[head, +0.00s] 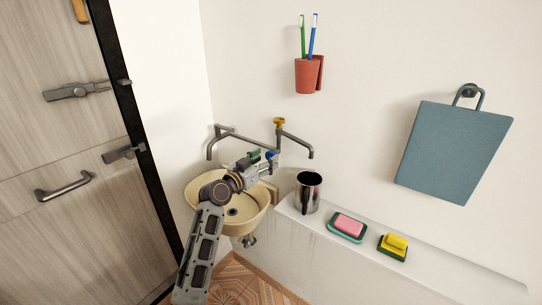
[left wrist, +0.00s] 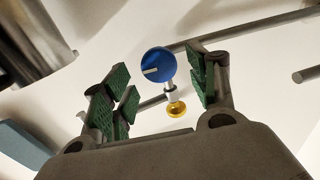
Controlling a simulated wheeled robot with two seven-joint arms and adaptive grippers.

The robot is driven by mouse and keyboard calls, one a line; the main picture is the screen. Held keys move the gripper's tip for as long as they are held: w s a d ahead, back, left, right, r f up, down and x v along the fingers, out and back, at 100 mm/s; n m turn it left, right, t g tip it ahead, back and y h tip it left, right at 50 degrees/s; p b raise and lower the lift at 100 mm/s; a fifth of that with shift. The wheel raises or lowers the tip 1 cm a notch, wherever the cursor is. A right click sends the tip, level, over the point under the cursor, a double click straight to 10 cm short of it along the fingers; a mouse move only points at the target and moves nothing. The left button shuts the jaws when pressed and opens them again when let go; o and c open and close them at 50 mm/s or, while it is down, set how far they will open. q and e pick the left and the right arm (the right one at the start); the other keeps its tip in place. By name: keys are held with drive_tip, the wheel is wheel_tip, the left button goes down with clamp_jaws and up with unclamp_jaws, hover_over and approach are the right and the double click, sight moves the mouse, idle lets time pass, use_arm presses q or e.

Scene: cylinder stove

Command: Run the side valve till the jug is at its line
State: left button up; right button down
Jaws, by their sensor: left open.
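The side valve's blue round knob (left wrist: 158,64) with a pale mark shows between the fingers of my left gripper (left wrist: 160,85) in the left wrist view. The fingers are open, with green pads either side and gaps to the knob. In the head view my left gripper (head: 264,163) is over the right part of the basin, and mostly hides the blue knob. A yellow knob (head: 279,121) tops the pipe above; it also shows in the left wrist view (left wrist: 176,109). The metal jug (head: 307,192) stands upright on the ledge right of the basin. Its line and water level are not visible.
The cream basin (head: 262,212) is left of the ledge (head: 440,264). A spout (head: 311,153) ends above the jug. Pink soap (head: 348,225) and a yellow sponge (head: 396,242) lie right of it. A red cup (head: 307,76) and blue-grey board (head: 455,150) hang on the wall.

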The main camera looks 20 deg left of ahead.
sight(269, 156)
use_arm(q)
drive_tip(key=shift+x, duration=1.95)
use_arm(e)
drive_tip(key=shift+a, duration=1.15)
drive_tip(key=shift+d, duration=0.15)
